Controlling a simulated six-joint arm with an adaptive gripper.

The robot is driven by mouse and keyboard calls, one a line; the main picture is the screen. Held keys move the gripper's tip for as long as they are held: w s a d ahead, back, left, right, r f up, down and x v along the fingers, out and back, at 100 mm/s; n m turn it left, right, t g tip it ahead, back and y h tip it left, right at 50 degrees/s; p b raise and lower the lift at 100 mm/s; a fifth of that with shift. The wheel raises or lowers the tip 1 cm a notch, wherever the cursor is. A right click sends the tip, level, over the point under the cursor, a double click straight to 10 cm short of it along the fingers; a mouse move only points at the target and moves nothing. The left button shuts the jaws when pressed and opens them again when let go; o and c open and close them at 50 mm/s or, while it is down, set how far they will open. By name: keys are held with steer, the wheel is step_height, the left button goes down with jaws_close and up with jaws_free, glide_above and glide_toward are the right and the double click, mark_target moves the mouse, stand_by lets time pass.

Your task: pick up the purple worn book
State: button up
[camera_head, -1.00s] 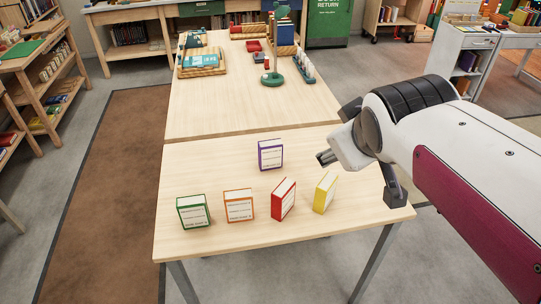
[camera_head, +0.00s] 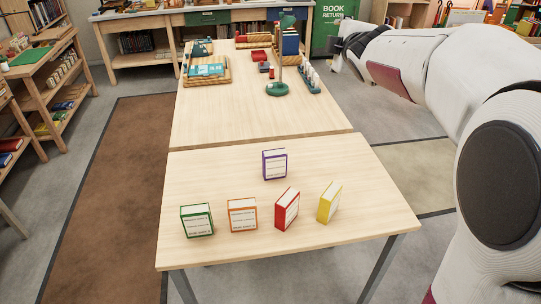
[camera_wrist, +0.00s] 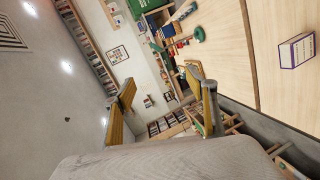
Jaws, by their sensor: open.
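The purple book (camera_head: 275,164) stands upright on the near table (camera_head: 225,175), behind a row of other books. Its cover is white-faced with a purple edge, and wear is too small to make out. It also shows at the right edge of the wrist view (camera_wrist: 297,50). My gripper (camera_wrist: 163,88) is open and empty, with its two fingers spread apart in the wrist view. It is well away from the purple book and points across the room. In the head view my arm reaches up at the right, and the fingers are hard to make out.
In front of the purple book stand a green book (camera_head: 197,220), an orange book (camera_head: 242,214), a red book (camera_head: 287,208) and a yellow book (camera_head: 329,202). The far table holds a wicker tray (camera_head: 207,72) and a green lamp base (camera_head: 277,89).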

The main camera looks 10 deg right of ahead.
steer(key=w+f+n+t+y, duration=0.1)
steer(key=w+f+n+y, duration=0.25)
steer(key=w+n, duration=0.45)
steer(key=w+f+n+t+y, duration=0.2)
steer(key=w+n+y, duration=0.3)
steer(key=w, duration=0.4)
step_height(320, 180, down, 19)
steer(key=a+n+g+y, duration=0.2)
steer(key=n+g+y, duration=0.4)
steer(key=n, duration=0.8)
steer(key=s+f+n+g+y, duration=0.4)
steer(key=s+f+n, duration=0.4)
steer(key=f, duration=0.7)
steer(key=shift+s+a+g, duration=0.3)
steer(key=shift+s+g, duration=0.2)
steer(key=shift+s, duration=0.25)
steer(key=shift+x, duration=1.35)
